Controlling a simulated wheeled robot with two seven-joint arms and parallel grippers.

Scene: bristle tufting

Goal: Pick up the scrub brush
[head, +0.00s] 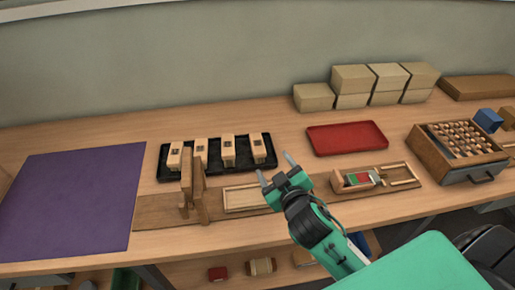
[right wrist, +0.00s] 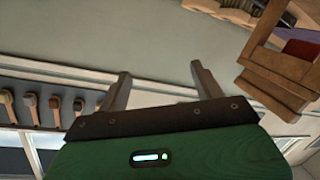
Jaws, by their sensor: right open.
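My right gripper (head: 274,165) is open and empty, above the workbench beside the right end of a black tray (head: 206,178). Its two fingers are spread apart in the right wrist view (right wrist: 160,70), with nothing between them. The black tray holds several pale wooden blocks, each with a dark mark; one is a block (head: 228,151) near the middle. I cannot tell for sure which thing is the scrub brush. My left gripper is not in view.
A wooden upright stand (head: 187,185) stands in front of the black tray. A purple mat (head: 70,200) lies left. A red tray (head: 347,138), stacked tan boxes (head: 352,78) and a wooden case with a drawer (head: 452,160) are right. Several tools (right wrist: 54,104) hang in the wrist view.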

